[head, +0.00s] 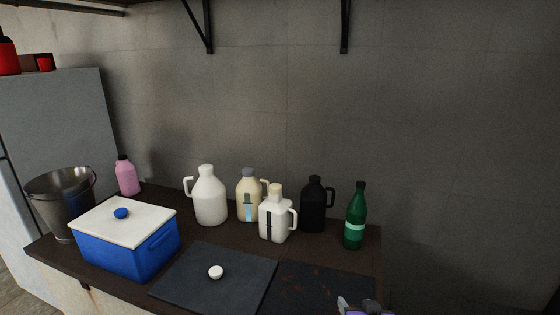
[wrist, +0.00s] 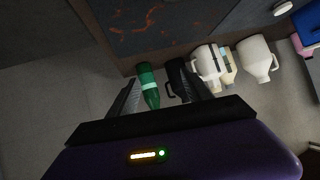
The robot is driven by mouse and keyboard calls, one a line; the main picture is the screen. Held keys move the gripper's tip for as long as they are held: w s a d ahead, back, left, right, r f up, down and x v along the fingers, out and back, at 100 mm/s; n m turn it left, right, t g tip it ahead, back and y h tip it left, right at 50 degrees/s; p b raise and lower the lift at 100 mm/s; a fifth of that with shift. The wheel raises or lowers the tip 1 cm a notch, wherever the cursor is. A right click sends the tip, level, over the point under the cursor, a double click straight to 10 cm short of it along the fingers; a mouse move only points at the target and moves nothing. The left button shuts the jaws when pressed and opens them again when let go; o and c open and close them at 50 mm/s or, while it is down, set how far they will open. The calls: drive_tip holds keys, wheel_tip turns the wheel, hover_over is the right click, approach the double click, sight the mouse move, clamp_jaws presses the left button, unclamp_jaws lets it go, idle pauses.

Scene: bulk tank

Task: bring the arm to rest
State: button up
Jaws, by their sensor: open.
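My gripper (head: 358,306) shows only as a small part at the bottom edge of the head view, in front of the counter. In the wrist view my gripper (wrist: 160,78) is open, with two dark fingers apart. The green bottle (wrist: 148,84) appears between the fingers there, but the head view shows the green bottle (head: 355,217) upright at the back right of the counter, apart from my gripper. Nothing is seen held. Most of my arm is out of view.
On the counter stand a black jug (head: 313,207), white jug (head: 209,197), cream jug (head: 247,196), squarish white jug (head: 274,217), pink bottle (head: 126,176), steel bucket (head: 62,200) and blue lidded box (head: 128,243). A white knob (head: 215,272) sits on a dark panel (head: 190,274). Shelf brackets (head: 344,30) hang above.

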drive_tip(key=s+r+t, duration=0.1)
drive_tip(key=s+r, duration=0.1)
drive_tip(key=s, duration=1.4)
drive_tip(key=s+r+t+b, duration=0.1)
drive_tip(key=s+r, duration=0.2)
drive_tip(key=s, duration=1.3)
drive_tip(key=s+r+n+t, duration=0.1)
drive_tip(key=s+r, duration=0.2)
drive_tip(key=s, duration=1.4)
drive_tip(key=shift+r+b, duration=0.2)
drive_tip(key=shift+b, duration=0.1)
